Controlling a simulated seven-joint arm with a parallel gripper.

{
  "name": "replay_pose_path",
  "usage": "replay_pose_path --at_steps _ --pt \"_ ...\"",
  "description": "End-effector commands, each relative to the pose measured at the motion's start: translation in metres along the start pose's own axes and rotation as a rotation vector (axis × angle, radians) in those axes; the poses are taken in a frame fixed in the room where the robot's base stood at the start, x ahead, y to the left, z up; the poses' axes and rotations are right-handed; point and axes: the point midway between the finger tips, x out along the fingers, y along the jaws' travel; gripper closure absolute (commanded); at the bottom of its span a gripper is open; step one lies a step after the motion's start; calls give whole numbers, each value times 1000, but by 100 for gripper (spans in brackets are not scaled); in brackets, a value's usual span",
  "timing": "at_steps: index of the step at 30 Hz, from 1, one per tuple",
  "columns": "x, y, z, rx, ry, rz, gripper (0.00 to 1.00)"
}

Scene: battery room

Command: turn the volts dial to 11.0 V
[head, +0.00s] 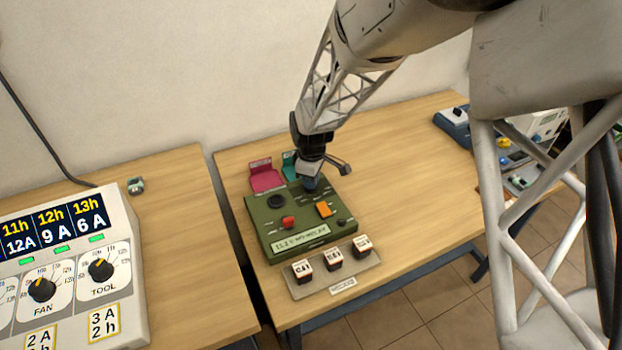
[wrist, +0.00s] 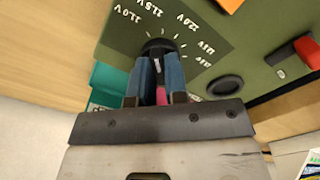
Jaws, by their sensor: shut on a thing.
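The volts dial (wrist: 158,43) is a black round knob on a green panel (wrist: 225,60), with white voltage marks in an arc around it. The mark "11.0 V" is at the left end of the arc, with "11.5 V" beside it; the other marks are harder to read. My gripper (wrist: 161,66) is shut on the dial, one blue finger on each side. A small light mark shows on the knob between the fingers; which value it points to I cannot tell. In the head view my gripper (head: 309,186) is at the back right of the green box (head: 262,226) and hides the dial.
The green box also has a red knob (head: 288,222), an orange part (head: 324,209) and a black round knob (head: 276,201). Pink (head: 266,180) and teal (head: 289,165) holders stand behind it. A tray of small blocks (head: 333,259) lies in front. A charger (head: 70,265) stands on the left table.

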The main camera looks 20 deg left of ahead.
Motion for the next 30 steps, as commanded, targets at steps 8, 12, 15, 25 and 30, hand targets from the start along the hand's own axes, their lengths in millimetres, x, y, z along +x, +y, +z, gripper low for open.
replay_pose_path --at_steps 8,12,15,25,30 --pt "-1 1 0 -173 1 1 100" --pt "-1 1 0 -218 1 1 100" --pt "0 0 0 -235 1 1 100" --pt "-1 0 0 -242 1 1 100" --pt "-1 0 0 -242 0 1 72"
